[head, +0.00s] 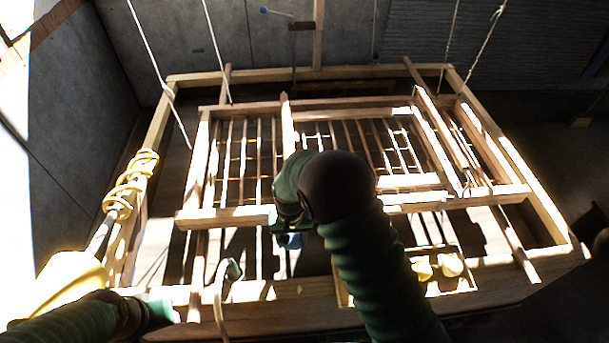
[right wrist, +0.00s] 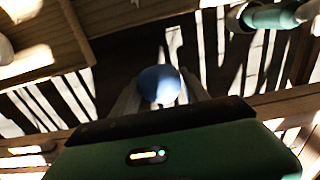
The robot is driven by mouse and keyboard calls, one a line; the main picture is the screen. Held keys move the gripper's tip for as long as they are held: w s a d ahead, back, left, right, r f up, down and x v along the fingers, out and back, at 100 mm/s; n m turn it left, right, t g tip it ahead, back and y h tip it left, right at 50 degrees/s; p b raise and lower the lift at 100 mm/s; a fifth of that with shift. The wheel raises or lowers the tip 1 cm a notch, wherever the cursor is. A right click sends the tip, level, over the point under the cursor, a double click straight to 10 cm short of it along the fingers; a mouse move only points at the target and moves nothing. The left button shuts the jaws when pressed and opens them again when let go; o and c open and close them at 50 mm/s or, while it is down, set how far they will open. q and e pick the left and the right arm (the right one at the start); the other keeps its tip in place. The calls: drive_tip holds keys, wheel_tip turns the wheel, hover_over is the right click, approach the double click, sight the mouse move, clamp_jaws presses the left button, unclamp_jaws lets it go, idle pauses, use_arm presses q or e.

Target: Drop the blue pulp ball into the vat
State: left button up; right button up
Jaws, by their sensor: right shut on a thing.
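The blue pulp ball (head: 291,241) hangs low between the fingers of my right gripper (head: 284,226), which is shut on it. In the right wrist view the ball (right wrist: 158,84) sits between two pale fingers, above dark space and bright slats. My right arm hides part of the area under it. My left gripper (head: 160,311) is low at the left, near the front beam; its fingers are not clear. The vat is hard to tell apart; a large wooden surround (head: 275,303) with dark gaps inside lies below the ball and may be its rim.
A slatted wooden mould frame (head: 240,212) hangs on ropes across the middle. Yellow balls (head: 451,265) sit in a compartment at the front right. Yellow cord (head: 128,185) wraps the left beam.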

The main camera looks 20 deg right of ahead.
drive_tip(key=shift+w, duration=0.2)
drive_tip(key=shift+w+f, duration=0.1)
drive_tip(key=shift+f, duration=0.15)
wheel_tip(320, 180, down, 6)
drive_tip(key=b, duration=0.5)
drive_tip(key=shift+r, duration=0.25)
drive_tip(key=o, duration=1.5)
drive_tip(key=shift+s+r, duration=0.1)
drive_tip(key=shift+s, duration=0.1)
drive_tip(key=shift+w, duration=0.1)
